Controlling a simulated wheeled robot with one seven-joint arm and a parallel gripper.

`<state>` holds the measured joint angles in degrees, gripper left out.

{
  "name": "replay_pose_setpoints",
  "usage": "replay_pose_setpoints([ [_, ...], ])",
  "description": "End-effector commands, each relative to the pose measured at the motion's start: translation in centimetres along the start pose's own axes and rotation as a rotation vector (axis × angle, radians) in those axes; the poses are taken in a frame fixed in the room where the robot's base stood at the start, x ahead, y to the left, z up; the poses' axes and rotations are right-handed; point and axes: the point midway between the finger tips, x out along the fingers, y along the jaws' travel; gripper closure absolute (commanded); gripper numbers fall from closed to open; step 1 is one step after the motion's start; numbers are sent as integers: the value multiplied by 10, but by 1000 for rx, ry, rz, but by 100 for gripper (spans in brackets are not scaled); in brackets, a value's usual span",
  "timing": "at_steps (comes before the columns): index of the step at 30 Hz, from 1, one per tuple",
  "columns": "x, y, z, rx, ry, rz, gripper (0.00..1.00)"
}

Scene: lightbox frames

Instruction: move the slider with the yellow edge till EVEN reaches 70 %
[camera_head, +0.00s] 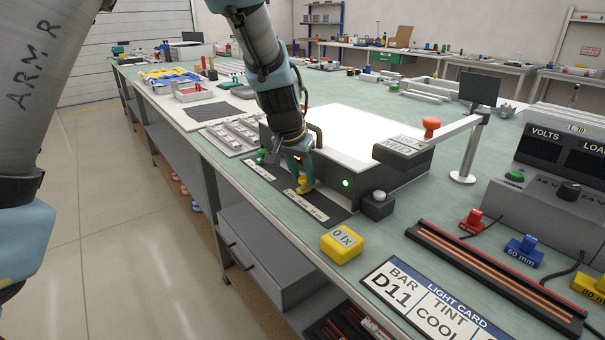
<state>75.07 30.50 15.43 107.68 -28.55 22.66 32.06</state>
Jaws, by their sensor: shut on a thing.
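My gripper (302,174) points down at the front of the light box (398,176), shut on a small yellow slider piece (305,186). The fingers hide part of it. It sits on a dark strip (335,211) with pale labels along the front of the box. A green piece (262,156) stands farther back on the same strip. The box has a glowing white top (352,128) and a lit green lamp on its front. A yellow block (342,243) reading "0 lx" lies on the bench near the strip. I cannot read any EVEN value.
A grey meter box (555,160) marked VOLTS is at right. A light card (425,300) reading BAR D11 and a dark striped rail (500,275) lie in front. A red-knobbed arm (432,128) reaches over the box's right corner. Trays (225,135) stand behind left.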

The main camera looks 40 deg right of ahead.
Motion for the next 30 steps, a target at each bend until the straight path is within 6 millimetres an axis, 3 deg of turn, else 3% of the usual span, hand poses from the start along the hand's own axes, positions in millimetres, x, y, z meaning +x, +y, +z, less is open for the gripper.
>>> replay_pose_setpoints([
  [5,-1,3,1,1,-1,0,100],
  [15,-12,62,22,5,-1,2,100],
  [26,-11,67,25,1,1,1,100],
  [27,-11,67,25,1,1,1,58],
  [30,-11,67,25,1,1,1,46],
])
